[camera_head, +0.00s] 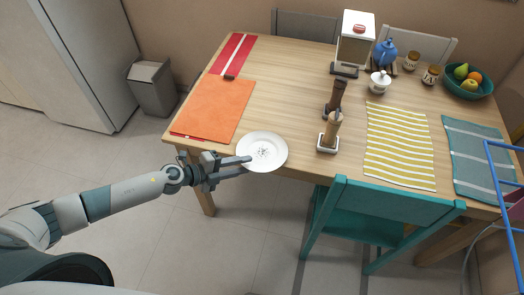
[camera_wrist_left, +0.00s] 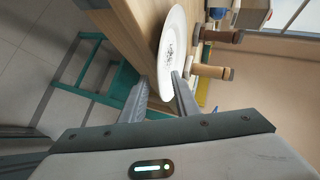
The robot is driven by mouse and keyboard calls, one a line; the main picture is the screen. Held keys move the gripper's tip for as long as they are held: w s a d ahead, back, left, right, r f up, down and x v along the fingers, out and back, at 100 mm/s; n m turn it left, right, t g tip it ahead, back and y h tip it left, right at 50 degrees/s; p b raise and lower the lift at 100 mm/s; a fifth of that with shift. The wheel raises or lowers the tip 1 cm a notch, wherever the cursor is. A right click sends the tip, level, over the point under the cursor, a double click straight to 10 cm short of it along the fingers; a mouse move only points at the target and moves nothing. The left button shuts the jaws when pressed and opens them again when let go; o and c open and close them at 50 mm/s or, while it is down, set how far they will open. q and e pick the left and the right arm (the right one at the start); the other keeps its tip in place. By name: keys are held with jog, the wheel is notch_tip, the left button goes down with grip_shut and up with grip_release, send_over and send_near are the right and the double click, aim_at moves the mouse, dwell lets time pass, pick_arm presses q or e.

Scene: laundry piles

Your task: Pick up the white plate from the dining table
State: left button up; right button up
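The white plate (camera_head: 268,146) lies at the near edge of the wooden dining table, with a small dark pattern in its middle. Its near rim seems to reach slightly past the table edge. My left gripper (camera_head: 243,164) is at the plate's near-left rim, with its fingers apart. One fingertip overlaps the plate in the head view. In the left wrist view, the plate (camera_wrist_left: 175,42) appears edge-up ahead of the open fingers (camera_wrist_left: 160,80), its rim near the gap between them. I cannot tell if either finger touches it. My right gripper is not in view.
The dining table (camera_head: 290,85) holds an orange cloth (camera_head: 217,108) left of the plate and two wooden mills (camera_head: 331,130) to its right. A yellow-striped cloth (camera_head: 400,145) lies farther right. A teal chair (camera_head: 375,208) stands at the near side. Floor left of it is clear.

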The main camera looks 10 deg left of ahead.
pick_arm(q)
jog(key=shift+w+d, duration=0.15)
dwell(0.3)
grip_shut()
jog(key=s+d+r+p, duration=0.4)
jog(key=d+r+p, duration=0.2)
jog(key=d+r, duration=0.4)
jog(key=shift+s+d+r+p, duration=0.25)
jog(key=shift+d+r+p, duration=0.1)
jog(key=shift+r, duration=0.15)
